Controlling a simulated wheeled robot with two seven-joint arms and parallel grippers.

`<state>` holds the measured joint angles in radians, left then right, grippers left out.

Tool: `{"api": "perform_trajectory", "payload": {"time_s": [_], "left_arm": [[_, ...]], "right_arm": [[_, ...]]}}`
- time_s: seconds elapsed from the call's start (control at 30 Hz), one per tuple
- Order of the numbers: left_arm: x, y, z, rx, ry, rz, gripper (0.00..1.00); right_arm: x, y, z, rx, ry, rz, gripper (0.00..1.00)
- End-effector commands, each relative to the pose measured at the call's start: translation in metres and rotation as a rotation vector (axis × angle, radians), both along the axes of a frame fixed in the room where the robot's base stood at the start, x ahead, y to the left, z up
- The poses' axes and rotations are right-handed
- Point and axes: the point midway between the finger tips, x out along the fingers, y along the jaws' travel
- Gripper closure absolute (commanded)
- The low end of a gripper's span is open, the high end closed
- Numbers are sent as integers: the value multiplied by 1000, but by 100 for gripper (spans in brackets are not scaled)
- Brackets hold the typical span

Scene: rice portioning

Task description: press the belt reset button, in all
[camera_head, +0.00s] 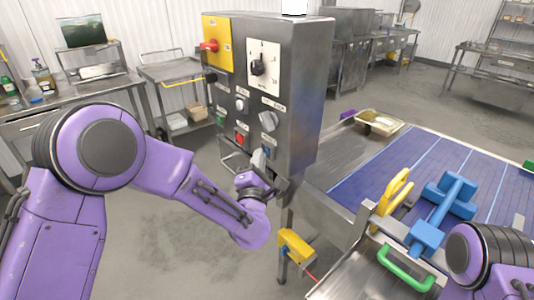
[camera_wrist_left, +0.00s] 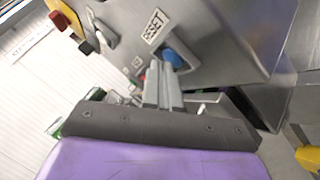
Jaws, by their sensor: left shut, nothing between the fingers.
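The grey control box (camera_head: 301,95) stands upright left of the belt. In the left wrist view a white label reading RESET (camera_wrist_left: 155,26) is on the box face, with a round blue button (camera_wrist_left: 180,56) just below it. My left gripper (camera_head: 261,158) is at the lower right of the box front. Its two fingers (camera_wrist_left: 164,68) are shut with nothing between them, and their tips are at or just beside the blue button; contact cannot be told. In the head view the gripper area hides the button. My right arm shows at lower right, its gripper out of view.
The box also carries a red switch on a yellow plate (camera_head: 217,57), a black dial (camera_head: 258,67), a red button (camera_head: 240,139) and grey knobs. The blue belt (camera_head: 400,175) holds a blue fixture (camera_head: 445,208).

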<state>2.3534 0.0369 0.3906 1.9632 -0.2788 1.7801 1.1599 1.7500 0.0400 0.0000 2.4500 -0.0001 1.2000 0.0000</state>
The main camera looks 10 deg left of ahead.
Motion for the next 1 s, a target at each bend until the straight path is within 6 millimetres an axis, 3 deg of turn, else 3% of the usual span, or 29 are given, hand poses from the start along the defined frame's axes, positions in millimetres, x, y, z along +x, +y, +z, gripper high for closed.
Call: {"api": "perform_trajectory", "payload": {"time_s": [0.77, 1.0], "left_arm": [[-15, 12, 0, 0, 0, 0, 100], [-32, 25, 0, 0, -1, -1, 100]], "right_arm": [[0, 0, -2, 0, 0, 0, 100], [0, 0, -5, 0, 0, 0, 100]]}}
